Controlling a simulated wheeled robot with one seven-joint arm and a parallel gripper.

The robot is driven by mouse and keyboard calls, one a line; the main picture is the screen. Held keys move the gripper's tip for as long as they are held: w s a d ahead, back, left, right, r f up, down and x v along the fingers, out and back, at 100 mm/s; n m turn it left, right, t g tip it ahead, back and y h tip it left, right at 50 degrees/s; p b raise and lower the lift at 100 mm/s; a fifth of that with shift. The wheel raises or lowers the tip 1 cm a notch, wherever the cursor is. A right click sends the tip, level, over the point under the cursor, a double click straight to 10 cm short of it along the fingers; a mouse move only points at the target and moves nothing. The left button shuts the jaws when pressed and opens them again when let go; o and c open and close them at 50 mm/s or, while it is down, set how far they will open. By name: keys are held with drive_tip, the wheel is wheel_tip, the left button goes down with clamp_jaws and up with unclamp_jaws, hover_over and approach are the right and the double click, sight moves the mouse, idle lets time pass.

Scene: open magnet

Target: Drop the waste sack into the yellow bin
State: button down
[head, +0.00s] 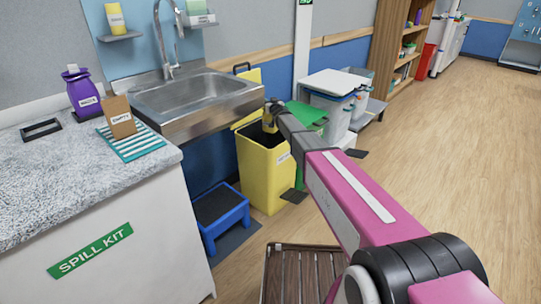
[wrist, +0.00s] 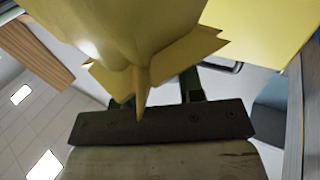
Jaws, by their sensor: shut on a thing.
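The yellow bin (head: 262,178) stands on the floor beyond the sink counter, with its lid raised and its dark opening facing up. My gripper (head: 271,107) is over the bin's opening at the end of my outstretched arm. It is shut on the yellow waste sack, whose small visible part (head: 269,125) hangs at the opening. In the wrist view the sack (wrist: 125,35) fills the upper middle, its gathered neck between the fingers of my gripper (wrist: 158,92). My arm and the bin's rim hide much of the sack in the head view.
A blue step stool (head: 220,212) stands left of the bin, below the sink (head: 195,95). A green bin (head: 306,116) stands close on the right, partly behind my arm. A slatted wooden platform (head: 300,275) lies in front. The floor at right is clear.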

drive_tip(key=shift+w+a+f, duration=0.1)
drive_tip(key=shift+w+f, duration=0.35)
drive_tip(key=shift+f, duration=2.9)
drive_tip(key=c, duration=0.7)
unclamp_jaws()
drive_tip(key=shift+o, duration=0.2)
drive_tip(key=shift+s, duration=0.1)
drive_tip(key=v, duration=1)
drive_tip(key=shift+s+d, duration=0.2)
drive_tip(key=shift+s, duration=0.1)
